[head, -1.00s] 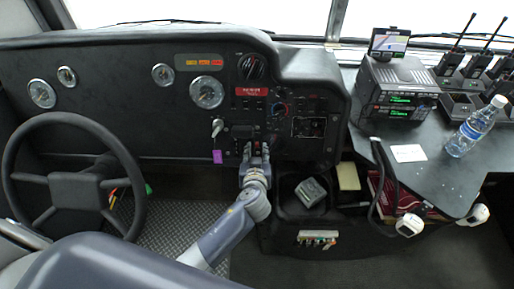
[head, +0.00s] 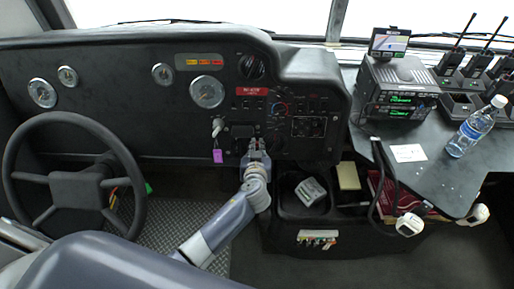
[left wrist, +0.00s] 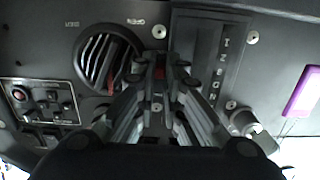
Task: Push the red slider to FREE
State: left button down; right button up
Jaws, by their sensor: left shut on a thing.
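The red slider (left wrist: 160,73) shows as a small red piece between my left fingertips in the left wrist view. My left gripper (left wrist: 160,62) is shut on it at the dashboard panel. In the head view my left gripper (head: 256,142) reaches up to the lower middle of the dashboard. The fingers hide most of the slider and its track there. No FREE marking is readable. My right gripper is in neither view.
A round vent (left wrist: 107,60) with a red strip lies on one side of the fingers, a gear selector panel (left wrist: 208,62) on the other. The ignition key (head: 217,127) with its purple tag (head: 217,156) and the steering wheel (head: 75,185) are left of my arm.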

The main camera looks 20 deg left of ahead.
pick_arm(q)
jog(key=shift+w+r+p, duration=0.2)
jog(key=shift+w+r, duration=0.05)
jog(key=shift+r, duration=0.35)
jog(key=shift+w+r+p, duration=0.2)
jog(key=shift+r, duration=0.4)
jog(key=c, duration=1.7)
grip_release()
jog(key=shift+a, duration=0.1)
jog(key=shift+s+r, duration=0.1)
jog(key=shift+s, duration=0.4)
jog(key=v, duration=1.1)
